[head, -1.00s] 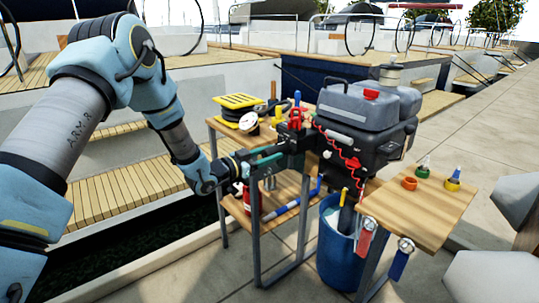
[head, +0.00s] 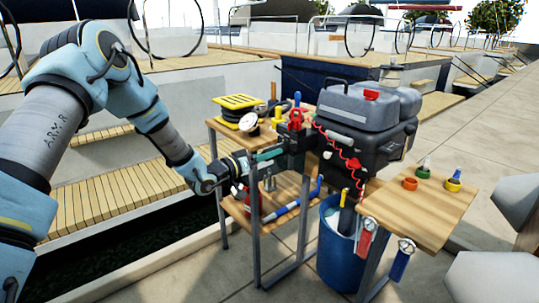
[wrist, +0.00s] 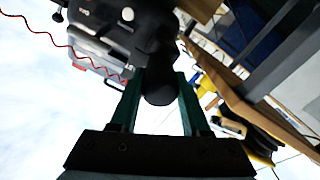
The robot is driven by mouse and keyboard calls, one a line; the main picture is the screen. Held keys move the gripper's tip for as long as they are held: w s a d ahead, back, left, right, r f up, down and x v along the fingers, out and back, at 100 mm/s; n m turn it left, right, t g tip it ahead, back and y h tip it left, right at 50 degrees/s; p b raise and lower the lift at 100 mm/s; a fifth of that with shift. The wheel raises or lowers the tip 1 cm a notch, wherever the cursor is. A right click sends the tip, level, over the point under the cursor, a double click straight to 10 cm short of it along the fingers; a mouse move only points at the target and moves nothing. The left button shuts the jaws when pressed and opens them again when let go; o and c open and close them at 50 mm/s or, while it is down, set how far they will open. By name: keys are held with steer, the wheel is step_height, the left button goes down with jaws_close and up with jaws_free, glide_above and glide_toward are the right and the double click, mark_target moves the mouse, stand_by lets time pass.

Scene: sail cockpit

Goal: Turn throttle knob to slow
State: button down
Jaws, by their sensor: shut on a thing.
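The black outboard motor (head: 365,145) stands at the table's right, with its tiller handle (head: 296,138) reaching left. My gripper (head: 277,152) comes in from the left, with its green fingers at the handle's end. In the wrist view, my gripper (wrist: 160,82) is shut on the black rounded throttle knob (wrist: 160,92), one finger on each side. No slow mark or pointer can be read. In the head view the fingers mostly hide the knob.
A yellow-topped reel (head: 238,112) and a white-faced gauge (head: 251,125) stand close to the arm on the wooden table. A red coiled cord (head: 350,160) hangs by the motor. A blue bin (head: 337,255) stands below.

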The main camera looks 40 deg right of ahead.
stand_by(0.5)
steer(key=shift+c, duration=1.8)
jaws_free()
steer(key=shift+a, duration=0.1)
steer(key=a+b, duration=0.1)
steer(key=a, duration=0.9)
steer(key=shift+w+a, duration=0.3)
